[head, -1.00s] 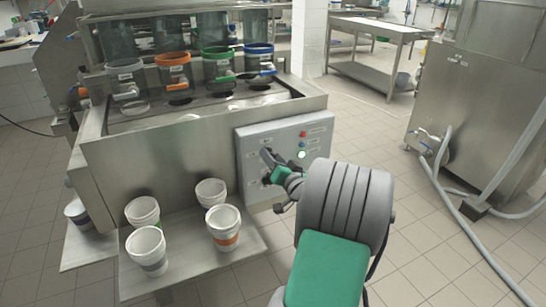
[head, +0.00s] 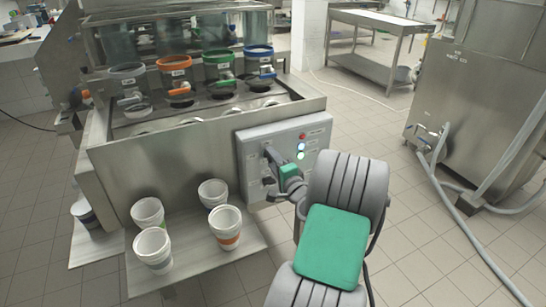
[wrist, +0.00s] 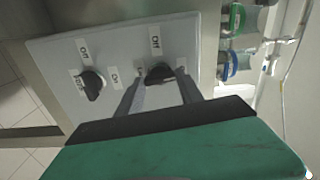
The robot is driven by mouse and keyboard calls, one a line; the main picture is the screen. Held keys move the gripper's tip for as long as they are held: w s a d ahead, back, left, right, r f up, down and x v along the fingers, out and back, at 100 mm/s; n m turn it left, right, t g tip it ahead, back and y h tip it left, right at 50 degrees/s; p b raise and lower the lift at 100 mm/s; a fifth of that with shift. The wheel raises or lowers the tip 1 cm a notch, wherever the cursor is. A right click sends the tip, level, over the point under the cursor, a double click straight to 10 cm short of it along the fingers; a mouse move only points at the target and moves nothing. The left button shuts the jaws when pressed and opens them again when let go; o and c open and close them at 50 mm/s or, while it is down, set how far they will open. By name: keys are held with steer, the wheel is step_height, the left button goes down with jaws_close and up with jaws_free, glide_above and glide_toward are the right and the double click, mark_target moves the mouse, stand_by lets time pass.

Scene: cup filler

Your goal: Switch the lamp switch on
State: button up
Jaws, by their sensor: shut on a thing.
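A pale grey control panel (head: 252,148) is on the machine's front right. The wrist view shows two black rotary knobs on it, with "Off" and "On" labels. My gripper (wrist: 161,76) is shut on one black switch knob (wrist: 157,68), with a finger on either side of it. The other knob (wrist: 93,84) is to its left in that view and free. I cannot read which knob is for the lamp. In the head view my gripper (head: 271,158) is against the panel and hides part of it. The panel's blue light (head: 301,146) and green-white light (head: 300,155) are lit; the red light (head: 302,136) looks dim.
Several white cups (head: 225,228) stand on the low shelf (head: 190,262) left of my arm. Several jars with coloured rims (head: 218,65) sit on the machine top. A steel cabinet (head: 470,100) with hoses is at right. Floor between is clear.

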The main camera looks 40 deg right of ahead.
steer(key=shift+m, duration=0.6)
steer(key=o, duration=1.4)
steer(key=shift+s, duration=0.15)
steer(key=v, duration=0.7)
steer(key=shift+s+a, duration=0.15)
steer(key=shift+s, duration=0.15)
